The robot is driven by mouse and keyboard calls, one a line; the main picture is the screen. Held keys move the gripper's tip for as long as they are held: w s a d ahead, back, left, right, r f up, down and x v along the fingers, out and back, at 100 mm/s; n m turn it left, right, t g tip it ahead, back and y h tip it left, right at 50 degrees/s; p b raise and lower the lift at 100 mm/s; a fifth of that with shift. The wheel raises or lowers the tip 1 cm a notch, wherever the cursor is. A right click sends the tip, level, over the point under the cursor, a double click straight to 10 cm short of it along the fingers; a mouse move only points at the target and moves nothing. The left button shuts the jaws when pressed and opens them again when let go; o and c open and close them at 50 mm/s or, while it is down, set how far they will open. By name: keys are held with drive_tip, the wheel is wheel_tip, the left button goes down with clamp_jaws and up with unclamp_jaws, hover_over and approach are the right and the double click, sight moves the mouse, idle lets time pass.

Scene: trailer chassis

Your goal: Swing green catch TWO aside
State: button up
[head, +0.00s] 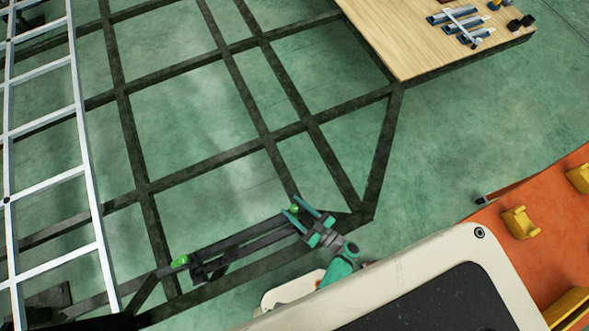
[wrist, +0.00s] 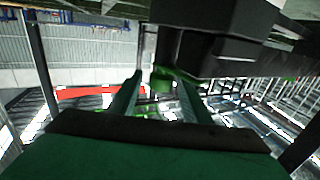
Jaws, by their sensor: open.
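Two small bright green catches sit on the dark chassis rail. One catch (head: 181,261) is at the rail's left part. The other catch (head: 294,209) is at its right end, by my gripper (head: 291,205). No number is readable on either, so I cannot tell which is catch TWO. My gripper's teal fingers are open and point at the right catch. In the wrist view, a green piece (wrist: 162,80) shows between the fingertips of my gripper (wrist: 160,78), under a dark block. I cannot tell whether the fingers touch it. The fingers partly hide it.
The dark chassis frame (head: 205,172) spreads over the green floor. A white ladder-like frame (head: 85,150) stands at left. A wooden board (head: 400,40) with tools is at upper right. An orange surface (head: 545,250) with yellow parts is at lower right.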

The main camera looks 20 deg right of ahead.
drive_tip(key=c, duration=1)
drive_tip(key=shift+c, duration=0.2)
drive_tip(key=shift+a, duration=0.1)
drive_tip(key=m+h, duration=0.1)
drive_tip(key=h, duration=0.1)
drive_tip(key=m+t+h, duration=0.1)
drive_tip(key=m+h, duration=0.1)
drive_tip(key=shift+s+a+f, duration=0.1)
drive_tip(key=shift+a, duration=0.05)
drive_tip(key=m+h, duration=0.2)
drive_tip(key=h, duration=0.1)
drive_tip(key=m+h, duration=0.1)
drive_tip(key=h, duration=0.2)
drive_tip(key=shift+m+t, duration=0.3)
drive_tip(key=shift+m, duration=0.1)
drive_tip(key=m+h, duration=0.1)
drive_tip(key=h, duration=0.1)
drive_tip(key=m+g+h, duration=0.1)
drive_tip(key=m+h, duration=0.1)
drive_tip(key=h, duration=0.1)
drive_tip(key=shift+d, duration=0.2)
drive_tip(key=shift+m+g+h, duration=1.7)
drive_tip(key=shift+m+h, duration=0.2)
drive_tip(key=shift+h, duration=0.8)
